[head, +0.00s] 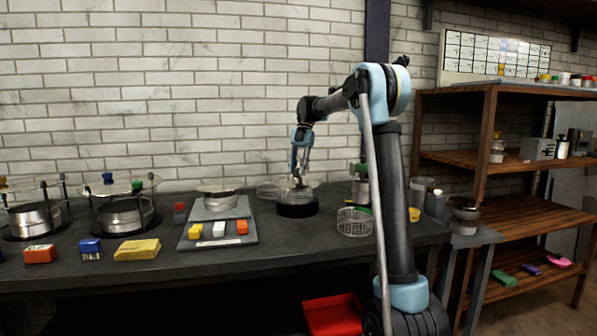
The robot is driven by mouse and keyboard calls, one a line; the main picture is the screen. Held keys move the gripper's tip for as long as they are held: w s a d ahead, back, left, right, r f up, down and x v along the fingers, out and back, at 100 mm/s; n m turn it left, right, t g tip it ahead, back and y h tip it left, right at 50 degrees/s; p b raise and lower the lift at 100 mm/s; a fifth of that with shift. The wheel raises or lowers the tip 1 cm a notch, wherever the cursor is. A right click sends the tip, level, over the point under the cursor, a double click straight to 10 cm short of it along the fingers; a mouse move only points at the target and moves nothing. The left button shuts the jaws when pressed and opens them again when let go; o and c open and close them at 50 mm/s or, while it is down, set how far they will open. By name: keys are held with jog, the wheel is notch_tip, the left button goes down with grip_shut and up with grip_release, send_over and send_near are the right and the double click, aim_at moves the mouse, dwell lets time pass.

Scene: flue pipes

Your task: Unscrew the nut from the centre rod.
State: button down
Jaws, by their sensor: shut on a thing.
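My gripper (298,176) points down above a round black base (297,209) on the dark bench, left of my arm's column. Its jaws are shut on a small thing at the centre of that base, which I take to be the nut. The nut and the centre rod are hidden or too small to make out. A clear round piece shows around the fingertips, just above the black base.
Wire baskets (355,222) stand close on the right and behind left. Two rodded stands (124,212) with metal pans are farther left. A red bin (333,315) is below the bench.

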jog(key=c, duration=1.2)
grip_release()
jog(key=shift+c, duration=0.2)
